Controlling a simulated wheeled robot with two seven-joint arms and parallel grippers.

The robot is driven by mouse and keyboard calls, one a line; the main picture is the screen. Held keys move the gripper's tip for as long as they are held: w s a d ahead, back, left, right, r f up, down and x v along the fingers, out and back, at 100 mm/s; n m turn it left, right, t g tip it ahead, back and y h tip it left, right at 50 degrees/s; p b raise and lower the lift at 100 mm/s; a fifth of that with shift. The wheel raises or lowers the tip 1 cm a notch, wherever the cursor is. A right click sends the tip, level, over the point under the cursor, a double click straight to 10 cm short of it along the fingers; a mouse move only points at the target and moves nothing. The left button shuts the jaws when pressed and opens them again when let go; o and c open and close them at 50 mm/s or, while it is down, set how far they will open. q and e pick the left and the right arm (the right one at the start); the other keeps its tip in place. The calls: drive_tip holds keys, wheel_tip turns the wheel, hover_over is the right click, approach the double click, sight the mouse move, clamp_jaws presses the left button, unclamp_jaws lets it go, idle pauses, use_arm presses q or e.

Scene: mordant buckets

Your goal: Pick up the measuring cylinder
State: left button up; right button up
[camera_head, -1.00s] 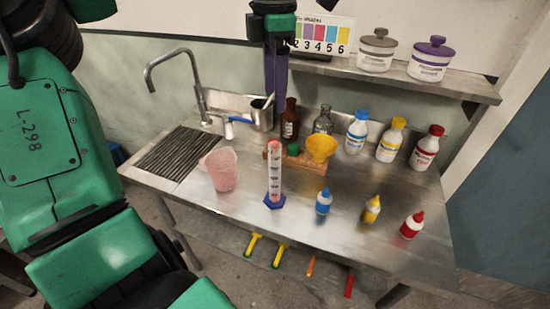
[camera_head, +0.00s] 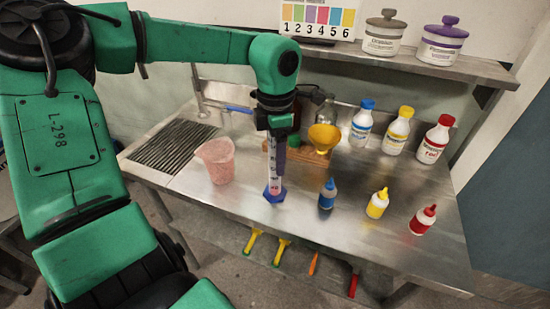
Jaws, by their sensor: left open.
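The measuring cylinder is a clear tube with dark graduation marks, pinkish contents and a blue hexagonal base (camera_head: 275,194). It stands upright on the steel bench, in the middle of the head view. My left gripper (camera_head: 279,158) points straight down at its upper part, with a dark purple finger along the tube's right side. The gripper is open, and its body hides the cylinder's top. I cannot tell whether a finger touches the tube. My right gripper is out of view.
A pink jug (camera_head: 216,161) stands close on the left, and a yellow funnel (camera_head: 323,138) on a wooden stand behind right. Small blue (camera_head: 327,194), yellow (camera_head: 377,203) and red (camera_head: 423,219) dropper bottles stand to the right.

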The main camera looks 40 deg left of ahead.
use_arm(q)
drive_tip(key=shift+f, duration=0.35)
clamp_jaws()
drive_tip(key=shift+w+r, duration=0.1)
drive_tip(key=shift+r, duration=0.05)
wheel_tip(320, 180, up, 20)
